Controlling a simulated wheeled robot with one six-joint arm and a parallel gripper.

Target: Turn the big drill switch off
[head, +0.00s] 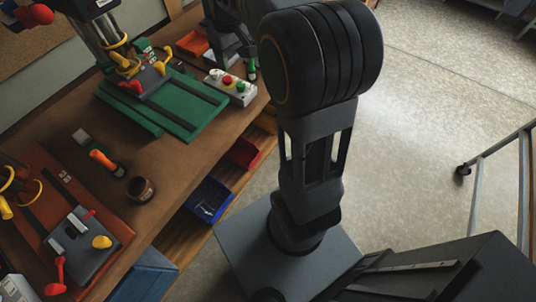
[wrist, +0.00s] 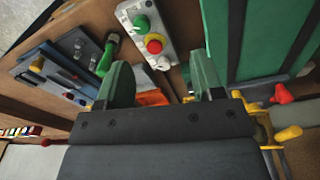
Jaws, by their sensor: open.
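A light grey switch box (head: 231,87) with red, green and white controls sits on the bench beside the large drill's green base (head: 188,122). In the wrist view the switch box (wrist: 135,12) shows a green button (wrist: 142,22), a red button (wrist: 154,45) and a white knob (wrist: 163,62). The large drill (head: 100,35) has a grey column and yellow and red handles; its top is cut off. My gripper (wrist: 161,62) is open and empty, its two green fingers apart on either side of the box's lower end in the picture.
A smaller drill with an orange-red base (head: 45,185) stands at lower left. A brown cup (head: 140,189) and an orange-handled tool (head: 105,161) lie between the drills. A grey-blue vise (wrist: 50,70) with a green handle is left of the box in the wrist view.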

